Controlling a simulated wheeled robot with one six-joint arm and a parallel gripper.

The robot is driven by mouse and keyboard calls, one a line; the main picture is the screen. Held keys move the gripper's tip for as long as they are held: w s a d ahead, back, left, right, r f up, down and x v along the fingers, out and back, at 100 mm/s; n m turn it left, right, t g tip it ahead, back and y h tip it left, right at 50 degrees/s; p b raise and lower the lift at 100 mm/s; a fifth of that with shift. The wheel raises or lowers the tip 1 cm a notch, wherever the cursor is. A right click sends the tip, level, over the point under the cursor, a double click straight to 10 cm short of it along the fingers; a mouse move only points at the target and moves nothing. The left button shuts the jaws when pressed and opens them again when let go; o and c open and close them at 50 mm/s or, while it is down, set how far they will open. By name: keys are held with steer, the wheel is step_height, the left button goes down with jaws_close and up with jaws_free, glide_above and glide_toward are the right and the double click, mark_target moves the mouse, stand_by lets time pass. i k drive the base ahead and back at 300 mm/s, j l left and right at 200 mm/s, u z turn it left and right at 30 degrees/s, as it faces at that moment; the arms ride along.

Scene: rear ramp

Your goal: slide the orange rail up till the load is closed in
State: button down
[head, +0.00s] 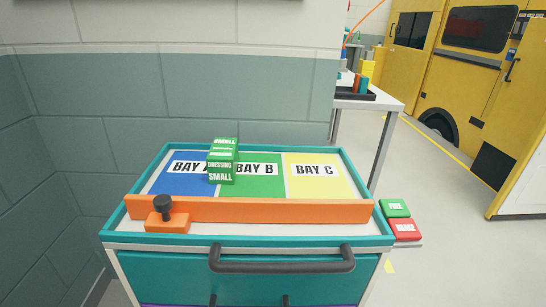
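The orange rail (290,209) lies across the teal-rimmed tray (250,237) on top of the cart, near its front edge. At its left end is an orange block with a black knob (164,207). The load is a green box (222,170) marked SMALL DRESSING, which sits behind the rail across the border of blue BAY A (180,186) and green BAY B (262,187). A bare strip of bay floor separates box and rail.
Yellow BAY C (318,172) is empty. A dark drawer handle (282,260) juts from the cart's front. Green (394,208) and red (404,229) labelled blocks sit at the cart's right. A wall stands behind and left; a table (385,103) stands behind right.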

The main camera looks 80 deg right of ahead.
mark_target(163, 213)
steer(key=k+j+z, duration=0.1)
steer(key=z, duration=1.4)
